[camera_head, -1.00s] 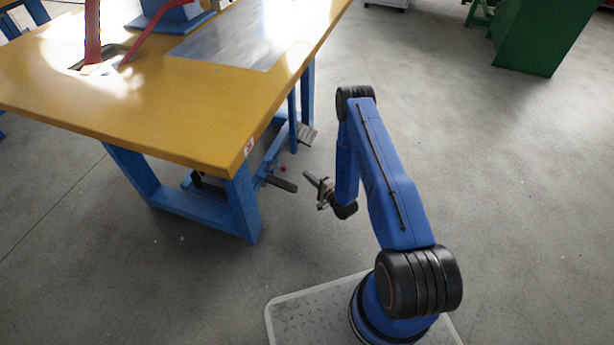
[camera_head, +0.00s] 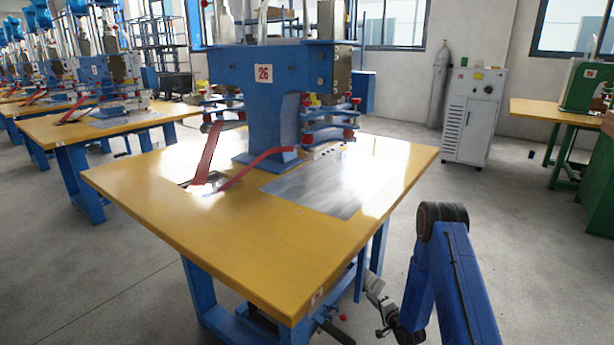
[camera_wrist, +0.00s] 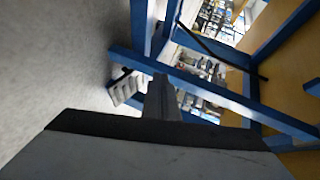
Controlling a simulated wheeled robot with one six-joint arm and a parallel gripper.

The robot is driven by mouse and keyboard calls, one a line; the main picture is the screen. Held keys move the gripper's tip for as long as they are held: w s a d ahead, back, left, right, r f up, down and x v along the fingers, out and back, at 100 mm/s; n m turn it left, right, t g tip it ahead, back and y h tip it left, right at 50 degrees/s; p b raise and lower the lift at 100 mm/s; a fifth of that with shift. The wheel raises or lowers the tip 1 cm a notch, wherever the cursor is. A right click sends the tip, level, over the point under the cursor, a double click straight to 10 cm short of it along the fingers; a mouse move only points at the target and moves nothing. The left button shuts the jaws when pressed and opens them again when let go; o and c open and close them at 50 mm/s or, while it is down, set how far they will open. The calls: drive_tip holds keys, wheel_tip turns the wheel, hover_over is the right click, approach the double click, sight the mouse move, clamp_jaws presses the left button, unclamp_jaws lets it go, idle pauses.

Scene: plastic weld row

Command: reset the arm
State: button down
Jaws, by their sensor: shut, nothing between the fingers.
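My blue arm (camera_head: 465,290) stands at the lower right of the head view, bent at a black elbow joint. My gripper (camera_head: 374,284) hangs low beside the near table's right side, below the tabletop. In the wrist view my gripper (camera_wrist: 160,92) is shut and empty, its grey fingers together. It points toward the table's blue frame. The arm's base is out of view.
The yellow-topped table (camera_head: 170,205) carries a blue welding press (camera_head: 275,115) marked 26. A foot pedal (camera_wrist: 124,88) shows by the blue frame (camera_wrist: 215,92). A white cabinet (camera_head: 472,118) and grey cylinder (camera_head: 438,85) stand behind. Grey floor (camera_head: 540,240) is open at right.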

wheel_tip(320, 180, up, 22)
drive_tip(key=w+d+f+n+g+h, duration=0.1)
drive_tip(key=d+n+g+h, duration=0.1)
drive_tip(key=d+n+h, duration=0.15)
drive_tip(key=s+r+n+g+h, duration=0.1)
drive_tip(key=s+r, duration=0.5)
drive_tip(key=r, duration=0.3)
drive_tip(key=s+r+n+g+h, duration=0.1)
drive_tip(key=s+r+n, duration=0.1)
drive_tip(key=s+r, duration=0.6)
drive_tip(key=s+r+n+g, duration=0.1)
drive_tip(key=s+r+g, duration=0.1)
drive_tip(key=s+r, duration=0.65)
drive_tip(key=s+a+r+n+g, duration=0.1)
drive_tip(key=s+r+n, duration=0.1)
drive_tip(key=s, duration=1.5)
drive_tip(key=s+a+r+n+g, duration=0.1)
drive_tip(key=s+r+n+g, duration=0.1)
drive_tip(key=s, duration=1.5)
drive_tip(key=shift+s+a+r, duration=0.3)
drive_tip(key=shift+a+r, duration=0.1)
drive_tip(key=shift+r, duration=0.35)
